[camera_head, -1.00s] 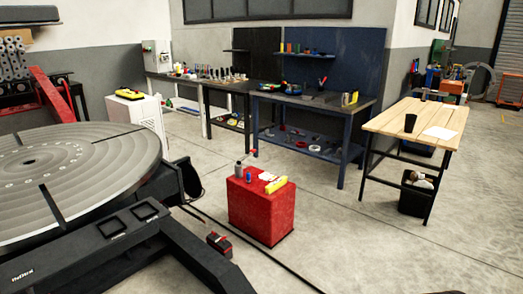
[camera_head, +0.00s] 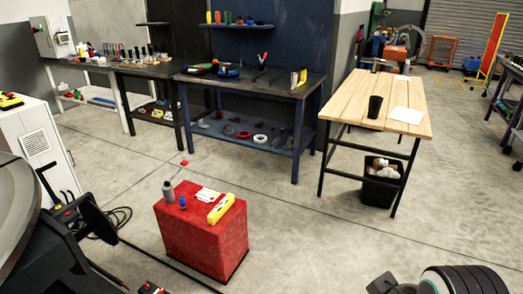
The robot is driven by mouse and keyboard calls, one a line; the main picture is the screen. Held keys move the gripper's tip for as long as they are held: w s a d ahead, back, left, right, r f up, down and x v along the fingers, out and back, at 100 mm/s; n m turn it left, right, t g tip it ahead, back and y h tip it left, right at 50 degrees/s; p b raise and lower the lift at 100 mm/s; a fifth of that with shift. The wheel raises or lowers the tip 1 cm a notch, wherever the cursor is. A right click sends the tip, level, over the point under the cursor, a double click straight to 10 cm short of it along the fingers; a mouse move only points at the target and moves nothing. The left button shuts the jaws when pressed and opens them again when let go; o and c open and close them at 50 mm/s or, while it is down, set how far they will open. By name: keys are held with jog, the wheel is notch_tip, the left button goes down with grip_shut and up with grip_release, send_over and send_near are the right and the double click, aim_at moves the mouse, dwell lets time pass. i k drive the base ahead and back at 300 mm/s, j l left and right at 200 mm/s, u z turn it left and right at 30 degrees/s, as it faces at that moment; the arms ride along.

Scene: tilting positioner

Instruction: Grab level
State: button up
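A yellow bar-shaped tool (camera_head: 221,208), which looks like the level, lies on top of the red box (camera_head: 203,240) near its right front edge. Its far end points to the upper right. It lies beside a white paper or card (camera_head: 207,194), a grey bottle (camera_head: 169,192) and a small blue item (camera_head: 183,203). Black ribbed parts at the bottom right edge look like my own arm. No gripper fingers show, and nothing touches the yellow tool.
The turntable positioner (camera_head: 18,215) stands at the left edge, with cables on the floor beside it. A blue workbench (camera_head: 255,85) stands behind the red box. A wooden table (camera_head: 350,100) with a black cup (camera_head: 375,106) is at right. Floor between box and table is clear.

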aim_at(224, 205)
jog(key=i+z, duration=0.4)
jog(key=i, duration=0.65)
jog(key=i+u, duration=0.35)
jog(key=i+l+u, duration=0.1)
jog(key=u, duration=0.25)
jog(key=i+l+u, duration=0.15)
jog(key=i+u, duration=0.35)
jog(key=u, duration=0.35)
jog(key=i+l+u, duration=0.1)
jog(key=u, duration=0.4)
jog(key=l+u, duration=0.2)
jog(key=u, duration=0.25)
jog(key=i+l+u, duration=0.1)
jog(key=l+u, duration=0.15)
jog(key=u, duration=0.25)
jog(key=i+l+u, duration=0.1)
jog(key=u, duration=0.4)
jog(key=l+u, duration=0.3)
jog(key=u, duration=0.2)
jog(key=i+l+u, duration=0.1)
jog(key=l+u, duration=0.2)
jog(key=u, duration=0.2)
jog(key=l+u, duration=0.25)
jog(key=u, duration=0.2)
jog(key=l+u, duration=0.25)
jog(key=k+l+u, duration=0.1)
jog(key=l+u, duration=0.2)
